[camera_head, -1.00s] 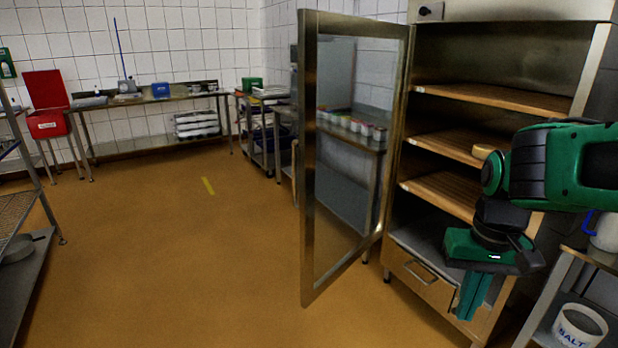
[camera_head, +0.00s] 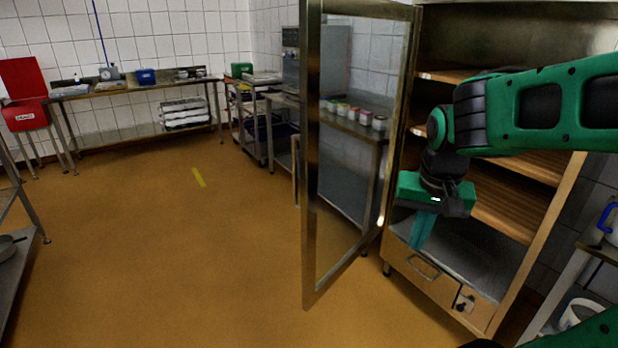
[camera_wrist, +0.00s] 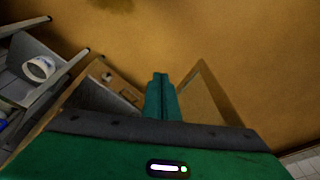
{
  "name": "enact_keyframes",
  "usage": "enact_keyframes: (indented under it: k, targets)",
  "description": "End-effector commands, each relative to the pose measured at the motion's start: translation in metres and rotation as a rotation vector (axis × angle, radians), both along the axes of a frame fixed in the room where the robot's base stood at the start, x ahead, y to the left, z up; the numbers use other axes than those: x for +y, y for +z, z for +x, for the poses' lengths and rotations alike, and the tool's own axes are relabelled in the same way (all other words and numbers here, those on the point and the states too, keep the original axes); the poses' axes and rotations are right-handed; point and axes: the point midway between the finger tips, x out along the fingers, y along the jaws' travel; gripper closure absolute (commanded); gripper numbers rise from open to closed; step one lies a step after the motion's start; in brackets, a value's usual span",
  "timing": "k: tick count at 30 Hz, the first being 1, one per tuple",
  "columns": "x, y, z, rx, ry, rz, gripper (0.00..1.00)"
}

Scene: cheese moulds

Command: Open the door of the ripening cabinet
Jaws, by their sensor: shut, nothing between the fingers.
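The ripening cabinet (camera_head: 556,215) stands at the right of the head view, with wooden shelves inside. Its glass door (camera_head: 312,200) stands wide open, swung out to the left with its metal frame reaching into the room. My gripper (camera_head: 421,245) points down in front of the open cabinet, right of the door, with its green fingers shut and empty. In the wrist view the shut fingers (camera_wrist: 160,95) lie between the cabinet's drawer front (camera_wrist: 112,80) at the left and the door frame (camera_wrist: 210,90) at the right. My arm hides part of the shelves.
A drawer with a handle (camera_head: 424,267) is under the cabinet opening. A side table with a white bucket (camera_head: 580,312) stands at the right. A rack (camera_head: 22,215) stands at the far left. The orange floor left of the door is clear.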

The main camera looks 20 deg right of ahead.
Motion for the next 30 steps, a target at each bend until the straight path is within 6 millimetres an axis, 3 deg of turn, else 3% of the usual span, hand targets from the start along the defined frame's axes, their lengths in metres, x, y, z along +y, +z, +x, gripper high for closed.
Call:
enact_keyframes:
  k: [8, 15, 18, 22, 30]
  targets:
    - [0.023, 0.033, 0.093, -0.199, -0.098, -0.012, 1.00]
    - [0.077, 0.074, 0.182, -0.416, -0.187, 0.057, 1.00]
    - [0.092, 0.083, 0.201, -0.466, -0.211, 0.086, 1.00]
    - [0.097, 0.083, 0.209, -0.483, -0.220, 0.098, 1.00]
    - [0.092, 0.052, 0.231, -0.477, -0.220, 0.095, 1.00]
